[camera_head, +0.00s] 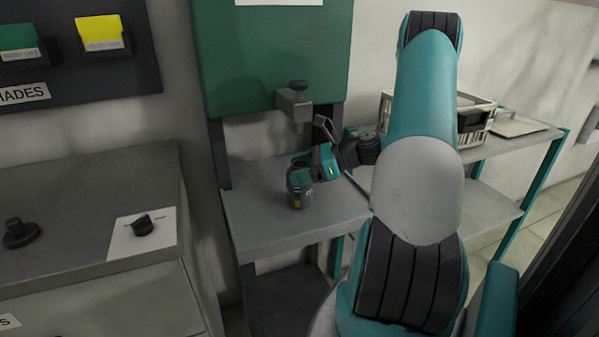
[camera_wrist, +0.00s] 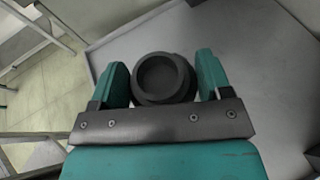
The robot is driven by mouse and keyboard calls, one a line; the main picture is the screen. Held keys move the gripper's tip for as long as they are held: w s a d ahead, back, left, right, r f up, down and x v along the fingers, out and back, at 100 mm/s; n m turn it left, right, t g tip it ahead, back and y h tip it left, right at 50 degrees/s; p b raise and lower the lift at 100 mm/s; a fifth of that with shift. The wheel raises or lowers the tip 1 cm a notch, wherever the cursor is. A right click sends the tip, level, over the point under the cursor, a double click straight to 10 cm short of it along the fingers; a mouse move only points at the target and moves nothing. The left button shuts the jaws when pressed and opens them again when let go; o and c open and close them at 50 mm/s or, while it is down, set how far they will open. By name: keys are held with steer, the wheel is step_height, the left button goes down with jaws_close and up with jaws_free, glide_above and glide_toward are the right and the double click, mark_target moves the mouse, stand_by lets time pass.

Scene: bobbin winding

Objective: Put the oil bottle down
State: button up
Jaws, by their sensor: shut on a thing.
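The oil bottle (camera_head: 298,200) is a dark grey round body with a small orange-yellow mark, over the grey shelf of the green machine in the head view. In the wrist view its dark round top (camera_wrist: 162,78) shows between the two teal fingers. My gripper (camera_head: 300,179) is shut on it from above; in the wrist view the fingers (camera_wrist: 163,80) stand to its left and right. The bottle looks upright and low over the grey shelf (camera_head: 260,225). I cannot tell whether its base touches the surface. The fingers hide part of its upper body.
The green machine housing (camera_head: 270,60) with a grey bracket (camera_head: 296,100) stands behind the bottle. A pale crate (camera_head: 386,108) and a flat tray (camera_head: 518,127) sit on the table at right. A grey cabinet (camera_head: 70,190) with knobs is at left. The shelf around the bottle is clear.

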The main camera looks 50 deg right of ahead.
steer(key=shift+f, duration=0.15)
steer(key=o, duration=1.2)
steer(key=shift+s, duration=0.1)
steer(key=p+v, duration=0.1)
steer(key=v, duration=1.1)
